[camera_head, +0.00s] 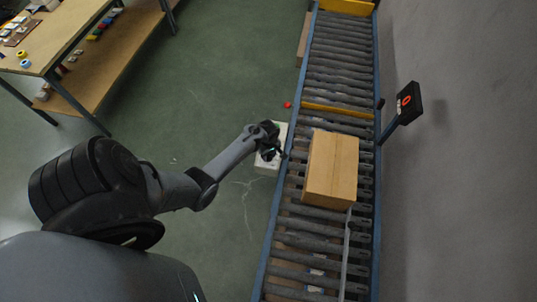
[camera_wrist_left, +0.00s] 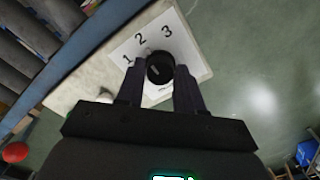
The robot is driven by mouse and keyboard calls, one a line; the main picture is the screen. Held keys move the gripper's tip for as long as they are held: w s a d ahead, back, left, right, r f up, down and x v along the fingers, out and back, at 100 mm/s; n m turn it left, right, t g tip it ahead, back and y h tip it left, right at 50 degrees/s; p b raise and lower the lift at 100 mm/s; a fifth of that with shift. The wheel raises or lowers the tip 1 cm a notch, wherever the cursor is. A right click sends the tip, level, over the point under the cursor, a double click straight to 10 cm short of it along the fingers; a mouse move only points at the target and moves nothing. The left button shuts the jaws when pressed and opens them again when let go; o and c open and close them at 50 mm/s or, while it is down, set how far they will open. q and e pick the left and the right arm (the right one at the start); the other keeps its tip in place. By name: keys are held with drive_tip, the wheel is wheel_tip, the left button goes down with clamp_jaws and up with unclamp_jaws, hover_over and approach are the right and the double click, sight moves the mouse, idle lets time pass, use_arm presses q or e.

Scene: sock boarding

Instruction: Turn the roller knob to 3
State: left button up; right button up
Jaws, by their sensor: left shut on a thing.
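The roller knob (camera_wrist_left: 160,69) is a round black dial on a white plate (camera_wrist_left: 195,58) marked 1, 2 and 3, in the left wrist view. My left gripper (camera_wrist_left: 159,76) has a finger on each side of the knob and is shut on it. A pale mark shows on the knob's face, but I cannot tell surely which number it points to. In the head view my left gripper (camera_head: 270,152) is over the pale control box (camera_head: 267,168) beside the conveyor and hides the knob. My right gripper is not in view.
The roller conveyor (camera_head: 310,240) runs along the box's right side, with a cardboard box (camera_head: 331,168) on its rollers. A black display (camera_head: 408,102) stands on the conveyor's far side. A red ball-like thing (camera_head: 287,105) is near the control box. The green floor to the left is mostly clear.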

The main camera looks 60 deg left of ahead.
use_arm(q)
drive_tip(key=shift+r+m+p, duration=0.15)
drive_tip(key=shift+m+p, duration=0.5)
drive_tip(key=shift+m, duration=0.05)
drive_tip(key=shift+m+p, duration=0.7)
drive_tip(key=shift+m, duration=0.4)
drive_tip(key=m+p, duration=0.1)
drive_tip(key=m, duration=0.2)
drive_tip(key=shift+m+p, duration=0.4)
drive_tip(key=shift+m, duration=0.8)
drive_tip(key=o, duration=1)
drive_tip(key=shift+o, duration=0.2)
